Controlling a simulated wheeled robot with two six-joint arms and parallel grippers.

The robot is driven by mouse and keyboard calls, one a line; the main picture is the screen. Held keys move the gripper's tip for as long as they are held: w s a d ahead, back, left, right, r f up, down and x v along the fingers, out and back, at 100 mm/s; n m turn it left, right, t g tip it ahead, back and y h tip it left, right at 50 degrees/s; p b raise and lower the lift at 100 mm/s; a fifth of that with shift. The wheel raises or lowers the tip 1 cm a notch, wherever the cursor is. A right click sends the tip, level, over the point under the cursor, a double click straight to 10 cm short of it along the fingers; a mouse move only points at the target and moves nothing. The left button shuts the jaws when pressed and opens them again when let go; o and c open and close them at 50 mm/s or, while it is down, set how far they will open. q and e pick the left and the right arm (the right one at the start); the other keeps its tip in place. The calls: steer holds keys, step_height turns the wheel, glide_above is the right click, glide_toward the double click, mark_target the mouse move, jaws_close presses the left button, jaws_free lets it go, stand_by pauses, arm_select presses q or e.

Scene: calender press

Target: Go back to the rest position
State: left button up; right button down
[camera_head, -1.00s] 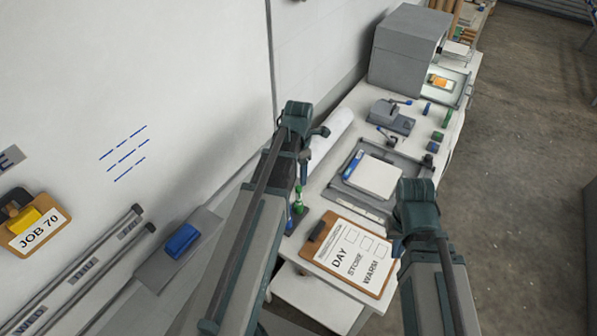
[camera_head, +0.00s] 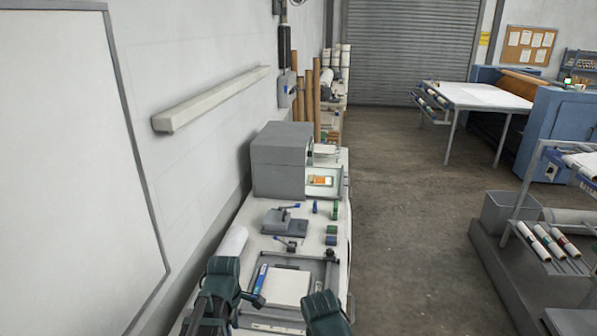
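Only upper parts of my two arms show, at the bottom edge of the head view. My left arm's dark green joint stands left of the white pad (camera_head: 287,287) on the bench, and my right arm's dark green joint is just right of it. Neither gripper's fingers can be seen, so what they hold or touch is hidden. The pad lies in a grey frame tray (camera_head: 318,268) with a blue marker (camera_head: 260,279) at its left side.
A rack (camera_head: 545,235) and a white-topped table (camera_head: 480,96) stand further right.

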arm_select(q)
steer(key=s+d+f+m+b, duration=0.3)
steer(key=m, duration=0.3)
steer(key=s+d+f+m+b, duration=0.3)
steer(key=d+f+m, duration=0.1)
steer(key=m, duration=0.2)
steer(key=s+d+f+m+b, duration=0.3)
steer(key=d+f+m, duration=0.1)
steer(key=m, duration=0.3)
steer(key=shift+s+d+f+y+b, duration=0.15)
steer(key=shift+s+d+y+b, duration=0.1)
steer(key=shift+y+b, duration=0.15)
arm_select(e)
step_height(320, 180, down, 11)
steer(key=shift+f, duration=0.2)
arm_select(q)
steer(key=shift+s+d+f+m, duration=0.2)
steer(key=shift+s+d+m, duration=0.15)
steer(key=shift+m, duration=0.65)
arm_select(e)
steer(key=shift+f, duration=0.2)
